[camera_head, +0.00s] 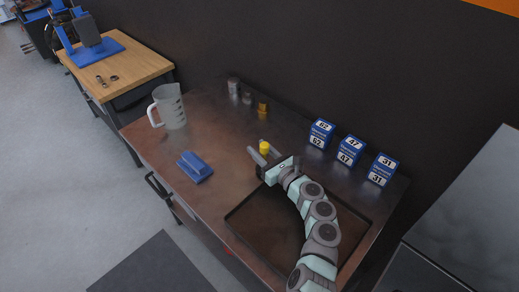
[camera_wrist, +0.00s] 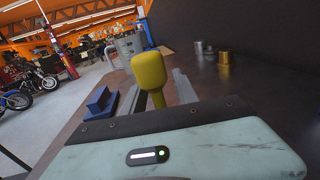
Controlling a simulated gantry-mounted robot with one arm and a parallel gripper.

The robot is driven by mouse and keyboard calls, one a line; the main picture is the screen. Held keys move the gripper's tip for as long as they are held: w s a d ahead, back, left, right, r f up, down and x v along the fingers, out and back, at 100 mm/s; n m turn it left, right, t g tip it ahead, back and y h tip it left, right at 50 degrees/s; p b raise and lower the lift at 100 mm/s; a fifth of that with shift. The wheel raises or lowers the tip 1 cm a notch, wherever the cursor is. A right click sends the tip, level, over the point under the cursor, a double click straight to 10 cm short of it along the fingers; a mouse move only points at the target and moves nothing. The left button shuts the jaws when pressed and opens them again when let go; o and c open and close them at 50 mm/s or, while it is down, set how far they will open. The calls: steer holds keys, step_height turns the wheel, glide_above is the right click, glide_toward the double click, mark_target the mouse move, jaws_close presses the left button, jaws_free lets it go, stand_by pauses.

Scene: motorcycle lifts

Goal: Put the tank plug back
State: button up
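A yellow knob-topped piece, which may be the tank plug (camera_wrist: 149,70), stands with its narrower stem between the fingers of my gripper (camera_wrist: 160,92) in the wrist view. Its yellow top also shows in the head view (camera_head: 265,147). My gripper (camera_head: 259,149) is low over the bench, pointing toward the back left. Its two grey fingers are apart, one on each side of the stem, and look open. The stem's lower end is hidden. No tank opening can be made out.
A clear jug (camera_head: 170,107) and a blue block (camera_head: 194,167) are at left on the brown bench (camera_head: 222,122). Small metal and brass cylinders (camera_head: 262,105) stand at the back. Several blue numbered boxes (camera_head: 349,151) line the right back. A dark tray (camera_head: 240,215) lies under my arm.

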steer(key=shift+r, duration=0.25)
steer(key=shift+s+d, duration=0.2)
steer(key=p+v, duration=0.2)
steer(key=v, duration=0.8)
steer(key=shift+s+d+p, duration=0.2)
steer(key=shift+s+p, duration=0.05)
steer(key=shift+p, duration=0.1)
steer(key=shift+o, duration=0.2)
steer(key=shift+s+d+f, duration=0.1)
steer(key=shift+s+d, duration=0.1)
steer(key=shift+s, duration=0.15)
